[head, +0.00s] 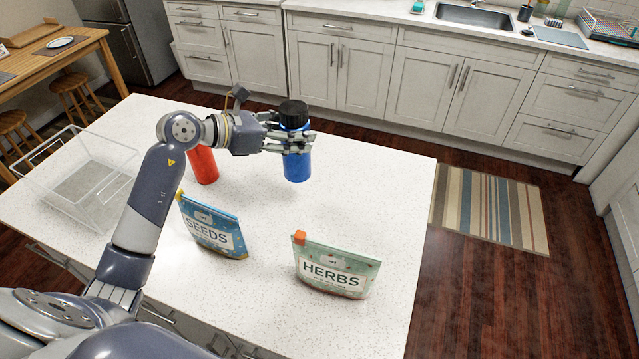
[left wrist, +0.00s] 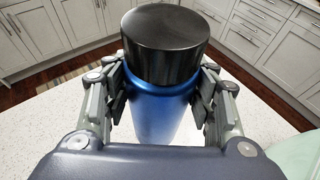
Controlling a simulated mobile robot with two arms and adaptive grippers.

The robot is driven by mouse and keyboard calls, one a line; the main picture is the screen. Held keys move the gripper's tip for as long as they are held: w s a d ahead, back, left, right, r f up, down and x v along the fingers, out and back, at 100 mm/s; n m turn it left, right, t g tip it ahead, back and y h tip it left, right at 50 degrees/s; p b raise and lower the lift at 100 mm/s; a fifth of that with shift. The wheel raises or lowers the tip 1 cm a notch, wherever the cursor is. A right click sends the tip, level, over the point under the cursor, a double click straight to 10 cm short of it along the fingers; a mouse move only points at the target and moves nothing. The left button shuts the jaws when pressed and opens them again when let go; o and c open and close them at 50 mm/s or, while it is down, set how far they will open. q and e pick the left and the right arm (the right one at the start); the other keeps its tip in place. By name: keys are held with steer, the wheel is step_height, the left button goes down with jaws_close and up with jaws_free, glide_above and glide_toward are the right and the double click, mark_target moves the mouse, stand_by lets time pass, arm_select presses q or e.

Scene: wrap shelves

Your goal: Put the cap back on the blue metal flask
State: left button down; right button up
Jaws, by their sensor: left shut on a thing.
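The blue metal flask (head: 297,167) is upright near the back of the white island. Its black cap (head: 293,114) sits on top of it, looking straight. My left gripper (head: 292,140) is shut around the flask's upper part, just below the cap. In the left wrist view, the fingers flank the blue flask (left wrist: 160,112) on both sides, and the wide black cap (left wrist: 165,45) rises above them. I cannot tell whether the flask's base touches the counter. My right gripper is not in view.
A red bottle (head: 204,165) stands behind my left arm. A blue SEEDS pouch (head: 212,232) and a green HERBS pouch (head: 335,270) stand nearer me. A clear wire-edged basket (head: 85,180) is at the left. The island's white top (head: 385,190) is clear at the right.

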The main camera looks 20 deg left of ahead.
arm_select(q)
steer(key=shift+w+r, duration=0.35)
steer(key=shift+w, duration=0.2)
steer(key=shift+s+r, duration=0.1)
steer(key=shift+s, duration=0.15)
steer(key=shift+f, duration=0.25)
step_height(320, 180, down, 5)
steer(key=shift+w+f+p, duration=0.1)
steer(key=shift+f+p, duration=0.05)
steer(key=shift+p, duration=0.8)
steer(key=shift+f, duration=0.25)
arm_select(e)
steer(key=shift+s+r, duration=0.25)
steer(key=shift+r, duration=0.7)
